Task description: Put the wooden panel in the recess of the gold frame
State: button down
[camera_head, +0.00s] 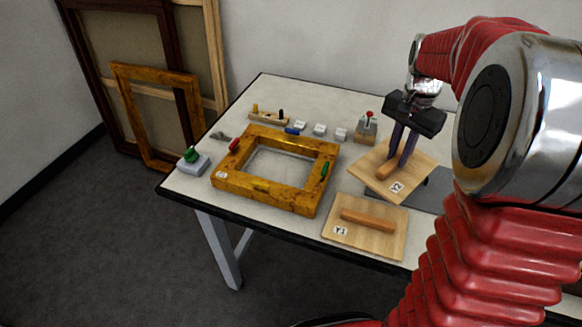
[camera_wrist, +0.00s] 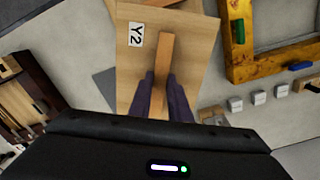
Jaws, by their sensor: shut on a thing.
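My gripper (camera_head: 398,150) is shut on the wooden bar handle of the wooden panel marked Y2 (camera_head: 410,170). In the head view this panel is turned at an angle, to the right of the gold frame. The panel also shows in the wrist view (camera_wrist: 190,45), with the purple fingers at its handle. I cannot tell how far it is above the table. A second wooden panel, marked Y1 (camera_head: 386,242), lies on the table at the front, with its own bar handle. The gold frame (camera_head: 228,183) lies flat on the table with its recess empty.
Small white blocks (camera_head: 320,130) and a switch box with a red knob (camera_head: 367,126) stand behind the frame. A green-knobbed box (camera_head: 192,162) sits at the table's left corner. Red, blue and green clips are at the frame. A grey mat (camera_head: 436,190) lies partly under the Y2 panel.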

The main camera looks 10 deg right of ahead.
jog(key=w+a+n, duration=0.5)
jog(key=w+a, duration=0.1)
jog(key=a, duration=0.4)
jog(key=w+a+n, duration=0.6)
jog(key=a, duration=0.4)
jog(key=shift+w+n, duration=0.25)
jog(key=shift+n, duration=0.05)
jog(key=shift+s+f, duration=0.1)
jog(key=shift+s, duration=0.05)
